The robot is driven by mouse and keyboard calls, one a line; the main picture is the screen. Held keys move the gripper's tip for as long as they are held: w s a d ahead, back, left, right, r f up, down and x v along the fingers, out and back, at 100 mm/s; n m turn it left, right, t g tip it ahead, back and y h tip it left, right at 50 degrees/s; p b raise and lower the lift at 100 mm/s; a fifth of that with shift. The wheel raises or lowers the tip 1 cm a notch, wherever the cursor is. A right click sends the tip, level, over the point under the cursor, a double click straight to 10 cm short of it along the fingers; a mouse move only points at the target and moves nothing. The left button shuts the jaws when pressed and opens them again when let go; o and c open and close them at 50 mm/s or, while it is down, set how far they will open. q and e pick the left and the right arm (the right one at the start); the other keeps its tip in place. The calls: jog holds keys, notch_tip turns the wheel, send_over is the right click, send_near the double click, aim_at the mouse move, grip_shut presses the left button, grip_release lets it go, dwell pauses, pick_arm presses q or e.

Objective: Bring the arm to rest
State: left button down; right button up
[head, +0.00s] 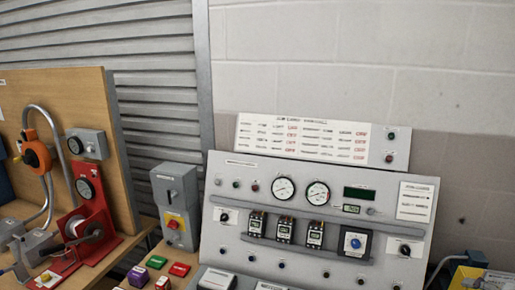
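Neither of my arms nor either gripper shows in the head view. A grey control panel (232,247) with two round gauges, several small modules, a blue knob and a small dark display stands at the centre right. A white labelled board (262,133) rises behind its top edge. No transformer can be made out for certain.
A grey switch box (176,207) with a red button stands left of the panel. Several coloured blocks (180,269) lie in front of it. A red stand (97,207) and a wooden board (60,90) are at the left. A blue and yellow item (466,262) sits at the right.

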jog(key=s+a+f+m+t, duration=0.1)
jog(key=a+f+m+t, duration=0.3)
jog(key=a, duration=0.7)
jog(key=a+f+m, duration=0.2)
jog(key=a+m, duration=0.3)
jog(key=a, duration=0.5)
jog(key=s+a+f+m+g+h, duration=0.15)
jog(key=s+a+m+g, duration=0.3)
jog(key=s, duration=0.45)
jog(key=s+a+f+m+g, duration=0.25)
jog(key=s+a+m, duration=0.25)
jog(key=s, duration=0.3)
jog(key=s+a+f+m+g, duration=0.1)
jog(key=s+a+m+g, duration=0.35)
jog(key=s, duration=0.45)
notch_tip(320, 180, down, 33)
jog(key=s+b, duration=0.2)
jog(key=b, duration=0.4)
pick_arm(q)
notch_tip(320, 180, down, 10)
jog(key=w+b, duration=0.1)
jog(key=b, duration=0.3)
jog(key=shift+w, duration=0.4)
pick_arm(e)
jog(key=s+d+f+g, duration=0.2)
jog(key=s+d+f, duration=0.1)
jog(key=s+f, duration=1.4)
notch_tip(320, 180, down, 3)
jog(key=shift+r, duration=0.15)
